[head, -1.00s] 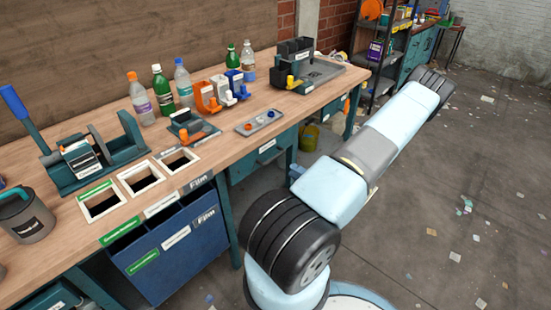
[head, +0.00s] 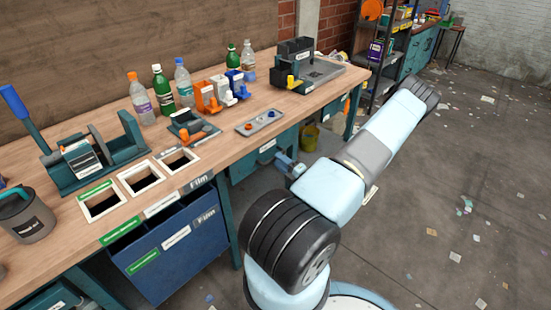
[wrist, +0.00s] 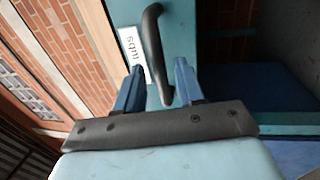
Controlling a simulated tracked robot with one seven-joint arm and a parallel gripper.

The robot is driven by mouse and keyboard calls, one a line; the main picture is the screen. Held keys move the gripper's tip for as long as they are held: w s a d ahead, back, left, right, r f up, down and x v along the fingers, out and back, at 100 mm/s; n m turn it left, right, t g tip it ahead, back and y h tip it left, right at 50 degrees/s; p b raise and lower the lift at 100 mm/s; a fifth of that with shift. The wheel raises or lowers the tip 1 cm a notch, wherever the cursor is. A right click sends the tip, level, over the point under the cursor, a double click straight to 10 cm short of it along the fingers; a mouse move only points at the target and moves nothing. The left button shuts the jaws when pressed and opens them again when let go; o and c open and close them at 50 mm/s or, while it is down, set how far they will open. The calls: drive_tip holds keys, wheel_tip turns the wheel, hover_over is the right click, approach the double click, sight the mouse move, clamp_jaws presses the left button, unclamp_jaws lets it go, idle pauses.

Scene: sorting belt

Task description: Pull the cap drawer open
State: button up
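A teal drawer front (wrist: 122,12) with a dark curved handle (wrist: 154,42) fills the upper middle of the wrist view. A white label (wrist: 132,55) beside the handle is rotated and I cannot read it surely. My gripper (wrist: 158,68) is open, with one blue finger on each side of the handle's lower end. I cannot tell whether either finger touches it. In the head view a teal drawer (head: 245,170) with a white label sits under the bench, apparently shut. Part of my gripper (head: 287,162) shows in front of it; my arm hides the rest.
The wooden bench top (head: 225,140) carries bottles, coloured holders and a small grey tray (head: 260,122). A blue bin (head: 175,255) stands below at the left. A yellow bucket (head: 309,138) is under the bench. The floor at the right is open, with scattered scraps.

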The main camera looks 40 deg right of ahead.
drive_tip(key=shift+x, duration=1.55)
drive_tip(key=shift+c, duration=0.4)
clamp_jaws()
